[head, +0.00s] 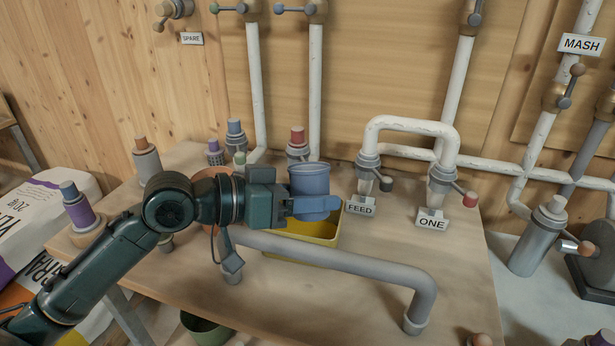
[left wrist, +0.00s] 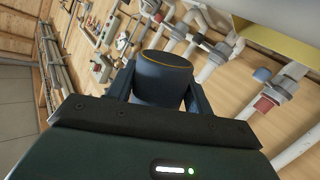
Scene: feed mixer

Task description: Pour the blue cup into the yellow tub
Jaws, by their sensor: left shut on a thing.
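The blue cup (head: 309,178) is held above the table in my left gripper (head: 318,204), which is shut on it. The cup looks about upright in the head view, and its contents cannot be made out. In the left wrist view the cup (left wrist: 163,80) shows dark blue between the fingers. The yellow tub (head: 291,247) stands on the table below the cup, partly hidden by my gripper and a grey pipe. A yellow surface, likely the tub (left wrist: 280,38), shows at the upper right of the left wrist view. My right gripper is not in view.
A grey bent rail (head: 340,255) runs in front of the tub. Several capped fittings, one red-topped (head: 298,140), stand behind. The table's right front (head: 465,280) is mostly clear.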

